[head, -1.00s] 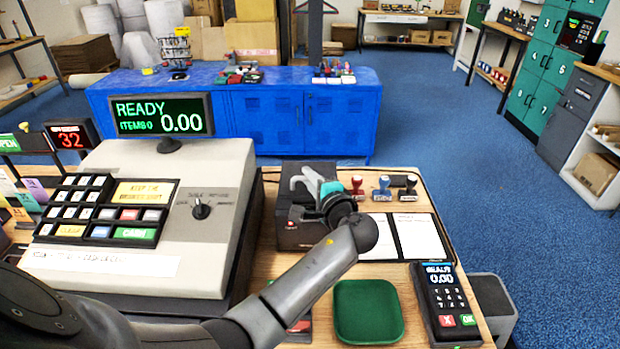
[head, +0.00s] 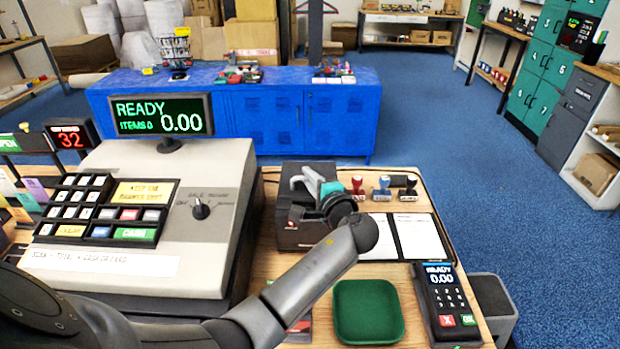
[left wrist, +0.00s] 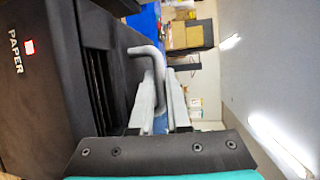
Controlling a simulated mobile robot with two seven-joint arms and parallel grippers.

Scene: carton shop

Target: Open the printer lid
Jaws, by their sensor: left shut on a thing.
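The printer (head: 297,240) is a black box on the counter, just right of the cash register. In the left wrist view the printer (left wrist: 40,100) fills the left side, with the word PAPER and a small red light on it. A grey bent handle (left wrist: 147,51) stands out from it. My left gripper (head: 307,184) is over the top of the printer. In the left wrist view its fingers (left wrist: 160,98) are closed on the handle. My forearm and wrist hide part of the printer's top and right side. The lid looks down. My right gripper is not in view.
The cash register (head: 140,215) stands close on the left. Stamps (head: 384,187), white sheets (head: 418,237), a green tray (head: 368,312) and a card terminal (head: 446,298) lie to the right. A blue cabinet (head: 270,115) stands behind the counter, with open floor to the right.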

